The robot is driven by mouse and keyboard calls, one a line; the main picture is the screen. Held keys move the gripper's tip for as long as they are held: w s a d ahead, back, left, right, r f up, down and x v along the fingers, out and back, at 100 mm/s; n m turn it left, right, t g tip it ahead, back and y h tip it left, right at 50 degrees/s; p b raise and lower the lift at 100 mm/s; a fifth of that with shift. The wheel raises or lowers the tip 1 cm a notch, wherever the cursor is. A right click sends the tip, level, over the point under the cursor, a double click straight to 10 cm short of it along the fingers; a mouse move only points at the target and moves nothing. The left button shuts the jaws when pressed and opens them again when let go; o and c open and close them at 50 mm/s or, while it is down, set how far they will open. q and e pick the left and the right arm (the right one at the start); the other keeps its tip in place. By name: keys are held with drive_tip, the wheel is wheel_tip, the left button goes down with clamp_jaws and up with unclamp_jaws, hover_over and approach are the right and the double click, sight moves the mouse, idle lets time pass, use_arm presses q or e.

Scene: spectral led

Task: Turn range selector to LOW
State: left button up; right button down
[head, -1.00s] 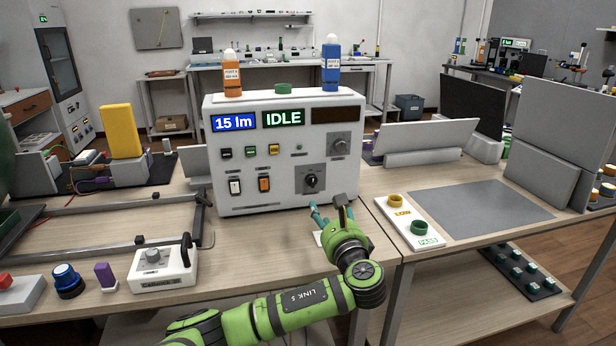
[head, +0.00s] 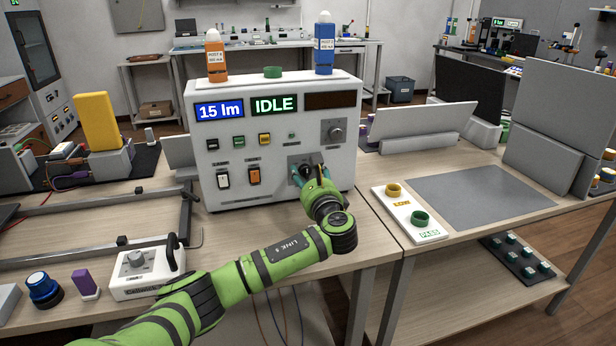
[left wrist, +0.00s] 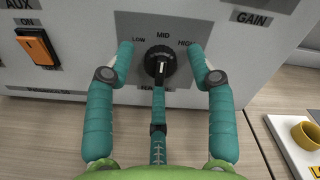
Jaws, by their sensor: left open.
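The range selector (left wrist: 160,64) is a black round knob on the grey front panel of the instrument (head: 280,195). LOW, MID and HIGH are printed in an arc above it in the left wrist view. A pale mark shows on the knob's face, but I cannot tell for sure which label it selects. My left gripper (left wrist: 165,65) is open, with teal fingers to the left and right of the knob and a third finger below. The side fingers look apart from the knob. In the head view my left gripper (head: 308,176) partly hides the selector. My right gripper is not in view.
A GAIN knob (head: 334,131) sits above right, and rocker switches (head: 254,176) sit to the left. An orange bottle (head: 215,55) and a blue bottle (head: 324,45) stand on top. A white plate with rings (head: 405,215) lies right; the bench directly before the panel is mostly clear.

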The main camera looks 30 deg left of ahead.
use_arm(q)
clamp_jaws()
drive_tip(key=shift+n, duration=0.5)
idle(0.5)
drive_tip(key=n+b, duration=0.1)
drive_tip(key=n, duration=0.3)
drive_tip(key=shift+f+n, duration=0.15)
drive_tip(key=shift+n, duration=0.25)
drive_tip(key=shift+n+b, duration=0.7)
drive_tip(key=shift+n, duration=1.3)
unclamp_jaws()
